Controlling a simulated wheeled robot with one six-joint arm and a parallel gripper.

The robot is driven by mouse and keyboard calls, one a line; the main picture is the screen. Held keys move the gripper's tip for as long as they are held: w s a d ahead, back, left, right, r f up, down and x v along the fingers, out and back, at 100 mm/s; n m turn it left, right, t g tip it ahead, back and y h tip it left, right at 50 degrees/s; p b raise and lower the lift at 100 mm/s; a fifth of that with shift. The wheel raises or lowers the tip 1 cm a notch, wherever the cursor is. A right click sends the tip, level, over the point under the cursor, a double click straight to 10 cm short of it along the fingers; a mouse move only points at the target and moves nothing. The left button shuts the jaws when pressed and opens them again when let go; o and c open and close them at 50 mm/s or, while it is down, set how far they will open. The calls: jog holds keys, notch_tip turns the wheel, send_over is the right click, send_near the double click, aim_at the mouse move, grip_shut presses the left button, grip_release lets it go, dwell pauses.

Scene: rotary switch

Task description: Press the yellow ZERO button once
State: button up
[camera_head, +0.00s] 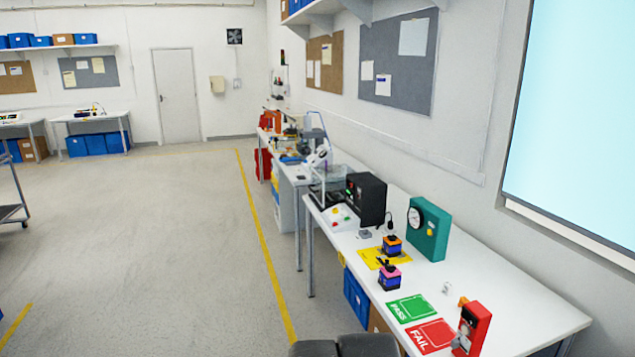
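A teal box (428,238) with a round white dial (415,217) stands on the white bench (490,285) against the right wall. A small yellow button (430,231) is on its front, to the right of and below the dial. Its label is too small to read. A white sloped panel (341,219) farther back on the bench also carries small coloured buttons, one of them yellowish. My gripper is not in view. Dark grey rounded shapes at the bottom edge seem to be part of my own body.
Green PASS (408,308) and red FAIL (431,336) mats and a red box (473,329) are nearer. Open floor lies left.

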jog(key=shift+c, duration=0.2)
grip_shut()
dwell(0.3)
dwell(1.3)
